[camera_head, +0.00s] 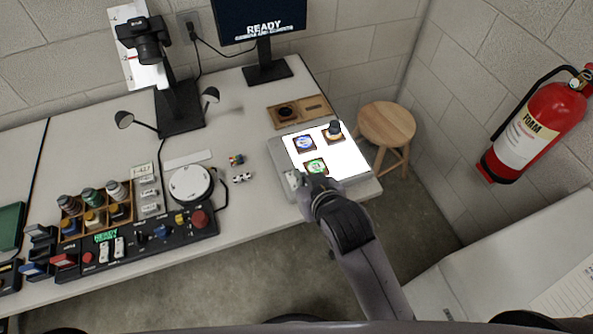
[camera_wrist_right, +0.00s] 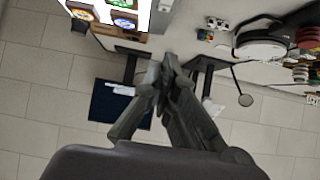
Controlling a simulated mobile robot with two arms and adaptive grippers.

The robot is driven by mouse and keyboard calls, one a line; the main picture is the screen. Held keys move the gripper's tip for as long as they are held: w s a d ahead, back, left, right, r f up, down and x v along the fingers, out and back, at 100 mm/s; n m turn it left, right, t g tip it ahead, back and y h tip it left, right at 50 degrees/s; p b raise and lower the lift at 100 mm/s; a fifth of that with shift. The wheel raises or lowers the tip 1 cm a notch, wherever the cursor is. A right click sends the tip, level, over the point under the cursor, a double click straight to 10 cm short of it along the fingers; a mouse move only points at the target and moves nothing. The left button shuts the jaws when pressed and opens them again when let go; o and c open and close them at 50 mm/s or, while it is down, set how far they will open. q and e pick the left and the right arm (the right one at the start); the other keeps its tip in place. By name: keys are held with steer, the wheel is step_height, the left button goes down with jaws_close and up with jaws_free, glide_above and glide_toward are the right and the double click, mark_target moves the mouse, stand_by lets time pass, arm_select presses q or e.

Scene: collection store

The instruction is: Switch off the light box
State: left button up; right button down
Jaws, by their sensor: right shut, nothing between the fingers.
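The light box (camera_head: 278,156) sits at the right end of the table. A small pale switch (camera_head: 293,180) is on the box's near left corner. My right gripper (camera_head: 313,181) is shut and empty, close to the right of that switch; I cannot tell whether it touches the box. The right wrist view shows the shut fingers (camera_wrist_right: 166,72), with the lit panel (camera_wrist_right: 130,8) at upper left. My left gripper is not in view.
A monitor (camera_head: 262,28) and camera stand (camera_head: 180,108) stand at the back. A control panel (camera_head: 150,240) and a wooden rack of bottles (camera_head: 100,221) are at left. A wooden stool (camera_head: 386,123) stands right of the table; a fire extinguisher (camera_head: 530,130) hangs on the right wall.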

glide_above(292, 181)
steer(key=f, duration=0.6)
steer(key=shift+s+p, duration=0.3)
steer(key=shift+p, duration=0.1)
step_height(292, 181, down, 2)
steer(key=shift+w+f, duration=0.15)
steer(key=shift+f, duration=0.75)
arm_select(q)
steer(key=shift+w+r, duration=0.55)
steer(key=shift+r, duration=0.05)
arm_select(e)
steer(key=shift+w+f, duration=0.1)
steer(key=shift+f, duration=0.1)
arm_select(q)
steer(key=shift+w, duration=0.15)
